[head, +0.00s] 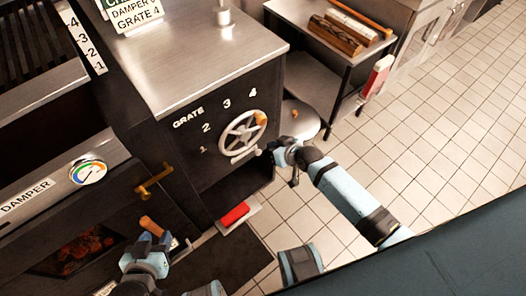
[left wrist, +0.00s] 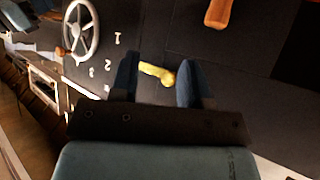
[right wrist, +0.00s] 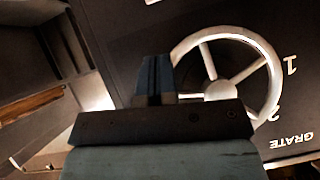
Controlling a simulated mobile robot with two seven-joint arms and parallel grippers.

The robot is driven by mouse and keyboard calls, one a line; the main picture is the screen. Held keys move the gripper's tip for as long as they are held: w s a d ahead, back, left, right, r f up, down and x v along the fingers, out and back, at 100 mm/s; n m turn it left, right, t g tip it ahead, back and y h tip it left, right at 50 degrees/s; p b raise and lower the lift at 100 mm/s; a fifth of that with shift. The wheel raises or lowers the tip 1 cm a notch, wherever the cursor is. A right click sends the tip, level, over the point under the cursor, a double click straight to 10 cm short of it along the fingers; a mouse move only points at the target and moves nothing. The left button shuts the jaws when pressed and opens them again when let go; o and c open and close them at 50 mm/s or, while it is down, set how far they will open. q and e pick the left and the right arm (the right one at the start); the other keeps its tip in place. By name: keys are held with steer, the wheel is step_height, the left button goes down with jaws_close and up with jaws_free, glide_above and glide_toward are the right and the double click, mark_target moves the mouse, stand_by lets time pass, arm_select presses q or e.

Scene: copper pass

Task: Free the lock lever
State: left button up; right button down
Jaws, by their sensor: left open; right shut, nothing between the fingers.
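A brass handle (head: 153,180) sits on the black front below the grate numbers; the left wrist view shows it as a yellow bar (left wrist: 157,73) seen between the fingers. A white spoked wheel (head: 242,135) with an orange knob is on the same front, with a short white lever (head: 243,156) at its lower rim. I cannot tell for sure which is the lock lever. My left gripper (head: 150,246) is open and empty, below the brass handle, near a wooden handle (head: 150,226). My right gripper (head: 270,150) is shut and empty, just right of the wheel, whose rim (right wrist: 272,75) shows beside its fingers.
A damper dial (head: 89,172) and oven window with embers (head: 80,250) are at left. A red object (head: 235,213) lies in a low tray under the cabinet. A steel side table with wooden blocks (head: 338,33) stands behind.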

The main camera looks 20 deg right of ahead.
mark_target(255, 148)
steer(key=w+f, duration=0.1)
steer(key=f, duration=0.1)
steer(key=w+a+f+b, duration=0.1)
steer(key=f, duration=0.1)
steer(key=w+a+f+b, duration=0.1)
steer(key=f, duration=0.1)
steer(key=shift+w+a, duration=0.15)
steer(key=shift+w, duration=0.25)
arm_select(q)
steer(key=shift+w+d+f, duration=0.1)
steer(key=shift+w+f, duration=0.05)
arm_select(e)
steer(key=shift+f, duration=0.2)
